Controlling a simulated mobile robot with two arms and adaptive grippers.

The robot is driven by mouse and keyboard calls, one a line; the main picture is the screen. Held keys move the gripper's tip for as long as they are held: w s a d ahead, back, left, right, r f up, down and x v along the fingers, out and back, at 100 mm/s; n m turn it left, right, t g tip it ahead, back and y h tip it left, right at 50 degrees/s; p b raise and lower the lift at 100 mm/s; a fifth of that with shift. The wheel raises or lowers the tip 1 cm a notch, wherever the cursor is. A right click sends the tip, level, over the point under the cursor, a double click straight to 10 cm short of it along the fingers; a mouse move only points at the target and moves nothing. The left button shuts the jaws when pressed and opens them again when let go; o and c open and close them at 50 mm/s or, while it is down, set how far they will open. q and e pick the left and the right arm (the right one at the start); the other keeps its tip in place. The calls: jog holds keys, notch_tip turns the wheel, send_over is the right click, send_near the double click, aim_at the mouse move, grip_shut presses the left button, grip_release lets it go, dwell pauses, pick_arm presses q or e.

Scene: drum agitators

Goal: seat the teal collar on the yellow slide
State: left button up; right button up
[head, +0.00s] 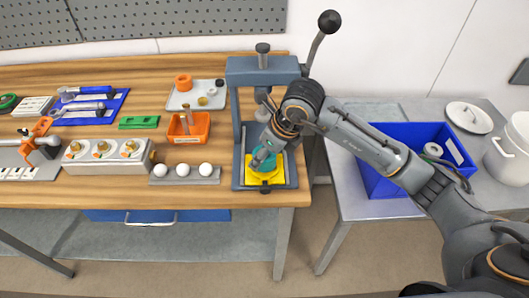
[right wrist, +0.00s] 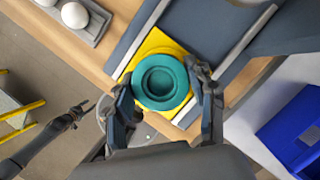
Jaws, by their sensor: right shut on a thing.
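The teal collar (right wrist: 160,85) is a round stepped ring with a recess in its middle. My right gripper (right wrist: 159,77) is shut on it, one finger on each side. The yellow slide (right wrist: 157,42) lies beneath it, between the rails of the press. In the head view the collar (head: 265,156) is over the back part of the slide (head: 265,179), partly hidden by my right gripper (head: 266,150). I cannot tell whether it touches the slide. My left gripper (right wrist: 78,110) shows small at the left of the right wrist view, away from the press; its jaws are unclear.
The press frame (head: 262,68) with its lever rises behind the slide. An egg-like row of white balls (head: 183,171) and an orange bin (head: 188,128) stand to the left. A blue crate (head: 385,187) sits on the side table at right.

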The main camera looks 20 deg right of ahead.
dwell(1.1)
jog(key=shift+b, duration=0.35)
jog(key=shift+f+b, duration=0.5)
jog(key=shift+f+b, duration=0.2)
jog(key=shift+b, duration=0.25)
dwell(0.5)
jog(key=o, duration=1.4)
